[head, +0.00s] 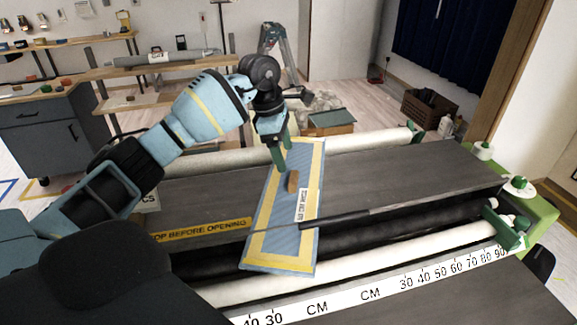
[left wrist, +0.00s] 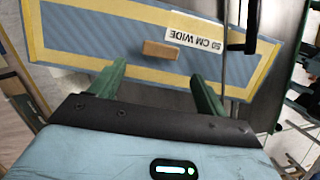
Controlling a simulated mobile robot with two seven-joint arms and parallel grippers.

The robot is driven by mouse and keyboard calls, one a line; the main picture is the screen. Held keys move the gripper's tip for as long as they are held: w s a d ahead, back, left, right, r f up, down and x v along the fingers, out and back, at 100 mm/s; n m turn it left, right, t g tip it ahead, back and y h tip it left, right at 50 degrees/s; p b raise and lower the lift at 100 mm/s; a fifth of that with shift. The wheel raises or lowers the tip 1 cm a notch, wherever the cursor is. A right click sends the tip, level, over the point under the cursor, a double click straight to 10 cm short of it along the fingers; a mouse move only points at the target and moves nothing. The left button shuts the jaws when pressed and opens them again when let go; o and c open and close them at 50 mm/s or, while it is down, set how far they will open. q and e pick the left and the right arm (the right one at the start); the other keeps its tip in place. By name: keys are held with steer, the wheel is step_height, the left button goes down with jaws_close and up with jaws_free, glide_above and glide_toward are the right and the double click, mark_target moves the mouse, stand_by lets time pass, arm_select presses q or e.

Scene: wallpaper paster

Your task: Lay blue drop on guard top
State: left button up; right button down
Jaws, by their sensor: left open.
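The blue drop (head: 288,240), a blue striped panel with a yellow border and a "50 CM WIDE" label, lies crosswise over the dark grey guard top (head: 400,185). Its near end reaches out over the rollers. A small wooden block (head: 292,181) sits on the panel; it also shows in the left wrist view (left wrist: 160,49). My left gripper (head: 280,163) points down just above the panel, beside the block. In the left wrist view its two fingers (left wrist: 160,88) are spread with nothing between them. The block lies beyond the fingertips. My right gripper is out of view.
A thin dark rod (head: 335,217) crosses the panel near the guard's front edge. A yellow "STOP BEFORE OPENING" strip (head: 205,230) is left of the panel. White rollers and a CM scale (head: 370,293) lie in front. The guard's right part is clear.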

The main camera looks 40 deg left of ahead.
arm_select(q)
steer(key=shift+v, duration=2.55)
steer(key=shift+f, duration=0.15)
